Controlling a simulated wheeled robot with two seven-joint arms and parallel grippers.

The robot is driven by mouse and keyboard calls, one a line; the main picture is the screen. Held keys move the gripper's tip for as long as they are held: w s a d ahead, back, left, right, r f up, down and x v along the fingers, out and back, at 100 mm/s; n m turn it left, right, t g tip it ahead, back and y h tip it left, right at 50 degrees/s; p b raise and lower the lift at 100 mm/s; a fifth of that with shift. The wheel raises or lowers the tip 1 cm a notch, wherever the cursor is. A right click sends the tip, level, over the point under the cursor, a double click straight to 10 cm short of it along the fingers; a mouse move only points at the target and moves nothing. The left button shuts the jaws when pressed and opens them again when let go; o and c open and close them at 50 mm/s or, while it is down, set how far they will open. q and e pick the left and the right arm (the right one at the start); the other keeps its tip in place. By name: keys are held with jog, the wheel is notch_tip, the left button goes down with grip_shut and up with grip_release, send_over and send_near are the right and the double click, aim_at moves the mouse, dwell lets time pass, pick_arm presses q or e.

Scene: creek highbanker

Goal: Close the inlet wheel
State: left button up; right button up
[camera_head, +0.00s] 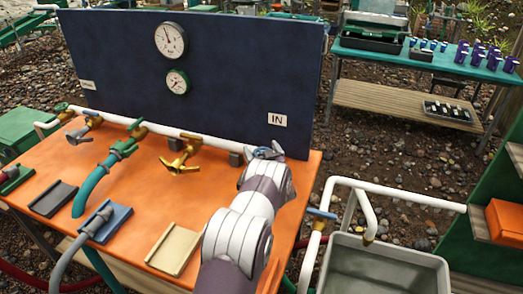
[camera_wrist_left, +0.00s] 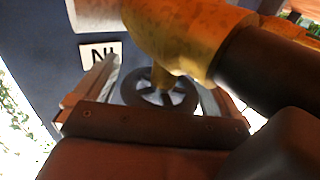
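The inlet wheel (camera_wrist_left: 160,99) is a dark grey spoked handwheel on a brass valve body (camera_wrist_left: 180,40), seen close up in the left wrist view. My left gripper (camera_wrist_left: 158,88) is open, with one pale finger on each side of the wheel. A narrow gap shows at the left finger; whether the right finger touches the rim I cannot tell. In the head view my left gripper (camera_head: 264,152) is at the pipe's right end below the IN label (camera_head: 277,119), and my arm hides most of the inlet valve. My right gripper is in neither view.
A blue panel with two gauges (camera_head: 171,40) stands behind the orange table (camera_head: 145,185). Other valves and hoses line the pipe (camera_head: 160,130) to the left. A grey basin (camera_head: 375,262) and white piping (camera_head: 400,197) stand to the right.

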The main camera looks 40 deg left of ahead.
pick_arm(q)
jog(key=v, duration=1.2)
jog(key=shift+s+d, duration=0.2)
jog(key=shift+d, duration=0.15)
